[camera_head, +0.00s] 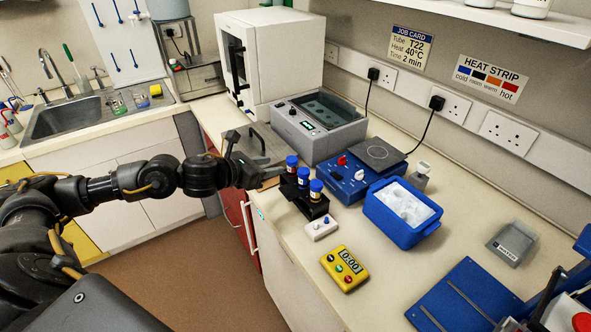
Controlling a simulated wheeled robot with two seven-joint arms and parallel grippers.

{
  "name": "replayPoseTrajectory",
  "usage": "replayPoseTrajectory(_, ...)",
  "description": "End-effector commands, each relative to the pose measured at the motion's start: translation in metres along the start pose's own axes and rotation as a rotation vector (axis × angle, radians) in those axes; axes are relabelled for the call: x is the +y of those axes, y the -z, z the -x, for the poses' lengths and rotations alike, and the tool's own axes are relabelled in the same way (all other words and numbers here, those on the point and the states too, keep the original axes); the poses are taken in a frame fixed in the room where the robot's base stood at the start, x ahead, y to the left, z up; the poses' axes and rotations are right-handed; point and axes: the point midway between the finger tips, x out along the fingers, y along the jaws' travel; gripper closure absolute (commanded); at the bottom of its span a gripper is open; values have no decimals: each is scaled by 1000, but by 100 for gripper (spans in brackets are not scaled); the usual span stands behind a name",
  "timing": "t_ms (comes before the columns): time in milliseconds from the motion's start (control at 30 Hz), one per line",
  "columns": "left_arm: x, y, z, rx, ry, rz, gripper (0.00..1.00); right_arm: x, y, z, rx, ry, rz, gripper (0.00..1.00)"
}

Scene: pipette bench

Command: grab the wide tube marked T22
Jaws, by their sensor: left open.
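Three wide tubes with blue caps stand upright in a black rack (311,208) near the bench's front edge: a back tube (292,166), a middle tube (303,178) and a front tube (316,191). Their markings are too small to read, so I cannot tell which is T22. A job card (409,48) on the wall reads Tube T22, Heat 40°C, Time 2 min. My left gripper (270,179) is open just left of the rack, near the back and middle tubes. Whether it touches a tube is unclear. My right gripper is not in view.
A blue hot plate unit (347,187), a blue ice box (402,220) and a grey water bath (319,136) stand behind and right of the rack. A white switch box (320,228) and yellow timer (345,268) lie in front.

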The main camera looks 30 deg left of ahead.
Motion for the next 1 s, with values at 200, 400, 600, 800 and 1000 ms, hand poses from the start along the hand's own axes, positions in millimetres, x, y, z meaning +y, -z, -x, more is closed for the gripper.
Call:
replayPoseTrajectory(200, 2, -2, -32, 0, -3, 7, 58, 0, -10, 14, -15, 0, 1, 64)
replayPoseTrajectory(400, 1, 0, -48, 0, -1, 4, 58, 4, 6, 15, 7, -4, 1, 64)
replayPoseTrajectory(600, 1, -3, -57, 1, 0, 6, 58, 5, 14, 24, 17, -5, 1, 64)
replayPoseTrajectory(800, 3, -2, -86, 0, 0, 7, 58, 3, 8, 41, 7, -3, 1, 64)
replayPoseTrajectory(1000, 3, 1, -100, 0, 1, 4, 58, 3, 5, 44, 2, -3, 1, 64)
